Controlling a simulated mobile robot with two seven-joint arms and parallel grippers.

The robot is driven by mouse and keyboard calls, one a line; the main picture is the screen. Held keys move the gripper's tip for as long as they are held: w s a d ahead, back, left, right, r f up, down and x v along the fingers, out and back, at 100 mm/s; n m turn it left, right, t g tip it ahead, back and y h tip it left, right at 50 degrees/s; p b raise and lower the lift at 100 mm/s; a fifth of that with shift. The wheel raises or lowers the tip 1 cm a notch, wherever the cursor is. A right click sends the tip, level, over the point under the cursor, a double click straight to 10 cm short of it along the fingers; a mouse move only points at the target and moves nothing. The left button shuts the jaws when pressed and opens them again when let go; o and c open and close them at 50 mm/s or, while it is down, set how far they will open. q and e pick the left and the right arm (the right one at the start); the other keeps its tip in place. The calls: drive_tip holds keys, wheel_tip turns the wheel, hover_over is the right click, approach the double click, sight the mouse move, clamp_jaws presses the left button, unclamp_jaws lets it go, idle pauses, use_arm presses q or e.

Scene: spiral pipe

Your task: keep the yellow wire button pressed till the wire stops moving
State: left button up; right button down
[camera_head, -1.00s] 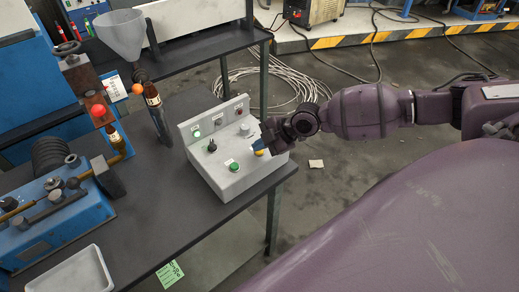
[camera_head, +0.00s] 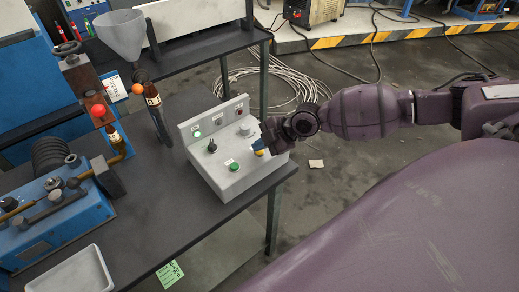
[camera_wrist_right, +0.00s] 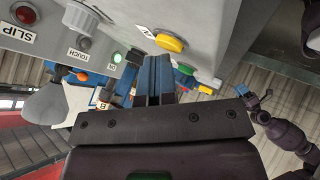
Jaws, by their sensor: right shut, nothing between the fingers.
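The yellow button (camera_wrist_right: 171,42) sits on the pale control box, large in the right wrist view. In the head view only a sliver of the yellow button (camera_head: 259,152) shows beside my fingers. My right gripper (camera_head: 257,146) is over the right part of the control box (camera_head: 222,178). Its fingers are shut and empty. In the right wrist view the fingertips (camera_wrist_right: 156,60) are right by the button's edge; I cannot tell if they press it. I cannot make out the wire for sure. My left gripper is out of view.
The box also carries a green button (camera_head: 233,167), a black knob (camera_head: 212,146), a grey knob (camera_head: 246,130) and a red button (camera_head: 238,111). Coiled cable (camera_head: 290,88) lies on the floor.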

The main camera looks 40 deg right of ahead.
sight(260, 152)
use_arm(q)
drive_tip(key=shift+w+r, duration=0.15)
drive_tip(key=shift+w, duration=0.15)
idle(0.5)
use_arm(e)
drive_tip(key=shift+r+p, duration=0.3)
drive_tip(key=shift+r, duration=0.35)
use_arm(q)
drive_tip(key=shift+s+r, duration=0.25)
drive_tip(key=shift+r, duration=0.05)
use_arm(e)
drive_tip(key=shift+r, duration=0.15)
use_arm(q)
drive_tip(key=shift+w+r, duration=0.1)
use_arm(e)
drive_tip(key=shift+r, duration=0.1)
drive_tip(key=shift+r+p, duration=0.85)
drive_tip(key=shift+r, duration=0.4)
drive_tip(key=shift+r+p, duration=0.8)
drive_tip(key=shift+r, duration=0.45)
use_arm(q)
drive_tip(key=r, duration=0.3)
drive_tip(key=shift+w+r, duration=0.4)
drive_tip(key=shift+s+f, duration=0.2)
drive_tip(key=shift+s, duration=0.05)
use_arm(e)
drive_tip(key=shift+f, duration=0.1)
